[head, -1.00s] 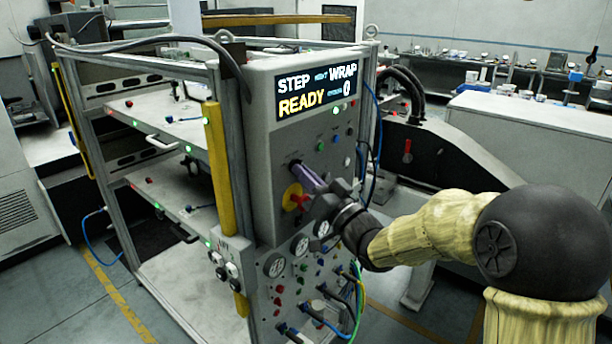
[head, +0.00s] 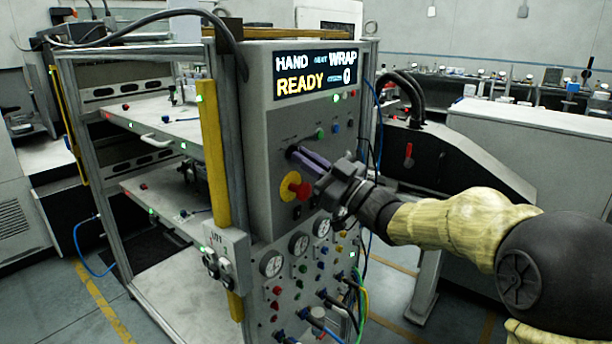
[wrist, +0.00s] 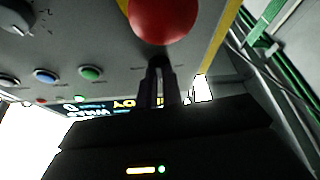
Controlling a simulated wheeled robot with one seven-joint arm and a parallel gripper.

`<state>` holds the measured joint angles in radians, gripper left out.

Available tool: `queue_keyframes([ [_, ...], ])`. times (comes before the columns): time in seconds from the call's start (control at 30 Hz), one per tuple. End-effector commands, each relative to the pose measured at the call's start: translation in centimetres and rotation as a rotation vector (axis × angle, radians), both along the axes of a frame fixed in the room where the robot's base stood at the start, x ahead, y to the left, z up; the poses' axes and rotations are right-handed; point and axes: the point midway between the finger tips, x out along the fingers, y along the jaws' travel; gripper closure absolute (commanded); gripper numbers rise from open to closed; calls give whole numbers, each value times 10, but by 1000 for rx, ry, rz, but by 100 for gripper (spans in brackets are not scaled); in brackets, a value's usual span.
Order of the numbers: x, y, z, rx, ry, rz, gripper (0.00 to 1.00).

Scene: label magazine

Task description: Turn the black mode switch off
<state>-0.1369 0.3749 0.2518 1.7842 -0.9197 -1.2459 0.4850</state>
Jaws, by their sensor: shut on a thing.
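The control panel (head: 262,120) is a grey upright face on a metal frame. The black mode switch is at its upper left; the fingertips cover most of it, so its pointer cannot be read. My gripper (head: 295,153) reaches in from the right, its fingers shut on the switch. In the wrist view my gripper (wrist: 158,88) shows two narrow dark fingers together against the panel; what is between them is hidden. The display (head: 316,74) above reads HAND, WRAP, READY and 0.
A red mushroom button (head: 302,190) on a yellow disc sits just below the fingers; it looms close in the wrist view (wrist: 163,14). Green (head: 319,133) and blue (head: 336,127) buttons lie up and right. Gauges (head: 298,242) and hoses fill the lower panel. A yellow post (head: 217,160) stands left.

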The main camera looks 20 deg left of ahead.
Motion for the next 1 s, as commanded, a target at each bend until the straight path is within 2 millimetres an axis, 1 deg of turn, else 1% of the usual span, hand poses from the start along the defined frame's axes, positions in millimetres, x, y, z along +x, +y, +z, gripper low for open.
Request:
queue_keyframes([
  [0.03,1,-1,-4,-17,-44,-2,100],
  [0.7,6,-3,3,-261,-627,-1,100],
  [1.0,6,-3,5,-341,-822,1,100],
])
